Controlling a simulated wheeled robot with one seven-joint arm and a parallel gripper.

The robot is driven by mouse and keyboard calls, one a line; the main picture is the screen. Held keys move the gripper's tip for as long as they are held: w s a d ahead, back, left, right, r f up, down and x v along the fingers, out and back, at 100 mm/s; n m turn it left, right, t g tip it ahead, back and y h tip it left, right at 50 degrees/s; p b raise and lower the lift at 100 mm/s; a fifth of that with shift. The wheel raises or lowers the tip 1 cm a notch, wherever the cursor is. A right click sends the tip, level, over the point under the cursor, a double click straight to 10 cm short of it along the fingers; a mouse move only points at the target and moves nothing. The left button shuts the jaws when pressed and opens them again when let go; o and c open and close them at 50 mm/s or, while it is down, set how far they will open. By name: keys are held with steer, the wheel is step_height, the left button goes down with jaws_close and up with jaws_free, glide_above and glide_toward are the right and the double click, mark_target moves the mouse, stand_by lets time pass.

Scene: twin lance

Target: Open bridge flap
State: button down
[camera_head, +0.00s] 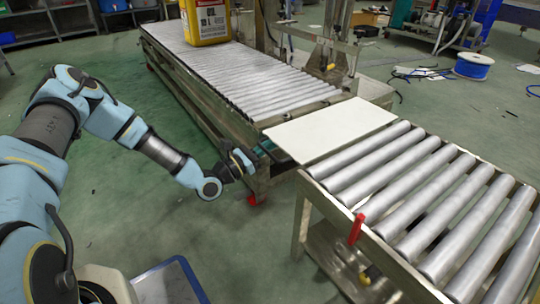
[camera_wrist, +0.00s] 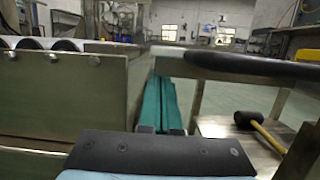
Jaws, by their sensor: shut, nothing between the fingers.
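The bridge flap (camera_head: 332,129) looks like a flat white plate lying level across the gap between the two roller conveyors. My gripper (camera_head: 247,162) is at the left side of that gap, beside the far conveyor's end and lower than the flap, apart from it. I cannot tell the flap's edge from the conveyor frame in the wrist view.
The far conveyor (camera_head: 245,80) carries a yellow container (camera_head: 206,20). The near roller conveyor (camera_head: 415,190) has a red handle (camera_head: 356,229) on its side. A mallet (camera_wrist: 262,130) lies on its lower shelf. Green floor left is clear.

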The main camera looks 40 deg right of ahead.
mark_target(276, 129)
steer(key=shift+r, duration=0.6)
steer(key=shift+r+m+p, duration=0.4)
steer(key=shift+r+p, duration=0.35)
steer(key=shift+p, duration=0.3)
step_height(276, 129, up, 3)
steer(key=m+g+p, duration=0.1)
steer(key=m+p, duration=0.1)
steer(key=p, duration=0.3)
steer(key=shift+w, duration=0.1)
steer(key=shift+r+m+g+p, duration=0.45)
steer(key=shift+m+p, duration=0.55)
steer(key=shift+p, duration=0.25)
steer(key=shift+f, duration=0.1)
steer(key=p+v, duration=0.2)
steer(key=v, duration=0.9)
steer(key=shift+r, duration=0.2)
